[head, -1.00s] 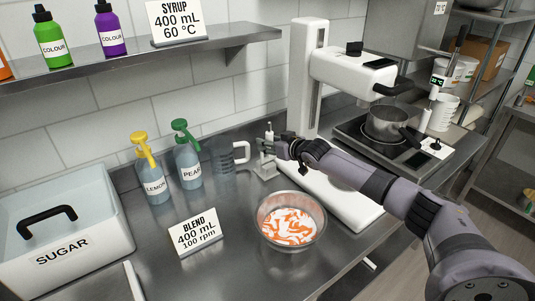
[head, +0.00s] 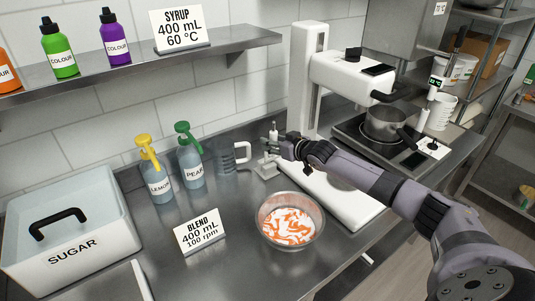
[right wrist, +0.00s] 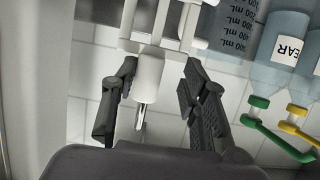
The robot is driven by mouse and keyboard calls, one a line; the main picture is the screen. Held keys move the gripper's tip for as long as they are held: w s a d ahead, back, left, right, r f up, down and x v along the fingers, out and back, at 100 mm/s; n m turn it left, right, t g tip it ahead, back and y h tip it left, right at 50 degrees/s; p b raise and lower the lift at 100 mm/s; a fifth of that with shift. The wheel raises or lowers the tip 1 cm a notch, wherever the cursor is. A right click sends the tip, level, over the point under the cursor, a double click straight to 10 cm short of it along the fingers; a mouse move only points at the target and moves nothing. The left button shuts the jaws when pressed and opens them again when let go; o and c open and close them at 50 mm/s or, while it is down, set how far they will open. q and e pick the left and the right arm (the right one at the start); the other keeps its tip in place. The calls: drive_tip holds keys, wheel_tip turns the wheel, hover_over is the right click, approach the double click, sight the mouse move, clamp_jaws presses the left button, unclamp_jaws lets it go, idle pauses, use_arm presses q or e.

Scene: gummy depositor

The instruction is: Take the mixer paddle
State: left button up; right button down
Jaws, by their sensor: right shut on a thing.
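My right gripper (head: 279,145) reaches in from the right and is shut on the paddle; the wrist view shows the fingers (right wrist: 163,80) on either side, with the exact contact unclear. A white slotted part (right wrist: 165,22) lies beyond the fingertips. My left gripper is out of view.
A clear measuring jug (head: 229,160) stands just left of the paddle, beside the pear bottle (head: 191,168) and lemon bottle (head: 159,184). A white mixer (head: 308,85) rises behind my right arm. A metal bowl of gummies (head: 290,243) and the blend sign (head: 201,232) stand in front.

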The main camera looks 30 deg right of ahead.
drive_tip(key=s+d+p, duration=0.1)
drive_tip(key=s+p, duration=0.8)
drive_tip(key=s, duration=0.4)
drive_tip(key=shift+s, duration=0.25)
